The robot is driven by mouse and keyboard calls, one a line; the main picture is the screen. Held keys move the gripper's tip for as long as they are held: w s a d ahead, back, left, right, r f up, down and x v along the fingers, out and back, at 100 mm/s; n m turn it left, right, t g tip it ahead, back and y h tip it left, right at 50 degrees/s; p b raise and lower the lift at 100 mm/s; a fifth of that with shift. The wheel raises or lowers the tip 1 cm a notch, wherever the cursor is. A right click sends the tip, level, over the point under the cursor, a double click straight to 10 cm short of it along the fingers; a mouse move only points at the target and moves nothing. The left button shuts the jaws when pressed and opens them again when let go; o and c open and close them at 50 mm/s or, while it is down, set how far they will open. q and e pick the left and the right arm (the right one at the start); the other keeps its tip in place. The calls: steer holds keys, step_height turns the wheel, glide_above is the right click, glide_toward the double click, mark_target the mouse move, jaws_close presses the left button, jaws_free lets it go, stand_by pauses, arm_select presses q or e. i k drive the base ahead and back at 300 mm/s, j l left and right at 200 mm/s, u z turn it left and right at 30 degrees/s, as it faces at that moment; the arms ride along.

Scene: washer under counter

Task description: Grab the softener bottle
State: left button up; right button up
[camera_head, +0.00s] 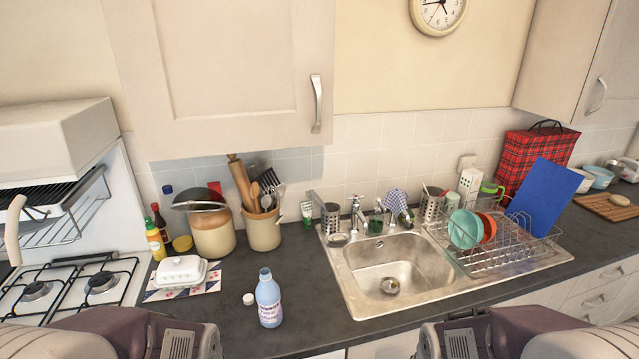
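A light blue bottle (269,300) with a white label stands upright on the dark counter, left of the sink and close to the front edge. It looks like the softener bottle, and its top appears uncapped. A small white cap (249,299) lies on the counter just left of it. Parts of my two arms show at the bottom left and bottom right of the head view. Neither gripper's fingers are in the picture, and nothing touches the bottle.
A white butter dish (182,271) sits on a patterned mat left of the bottle, with the stove (70,290) beyond. The steel sink (390,270) is to the right, with a dish rack (500,245). Utensil crocks (262,230) stand behind. Counter around the bottle is clear.

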mark_target(268, 292)
steer(key=i+l+u, duration=0.1)
steer(key=l+u, duration=1.15)
steer(key=i+l, duration=0.35)
steer(key=l, duration=0.1)
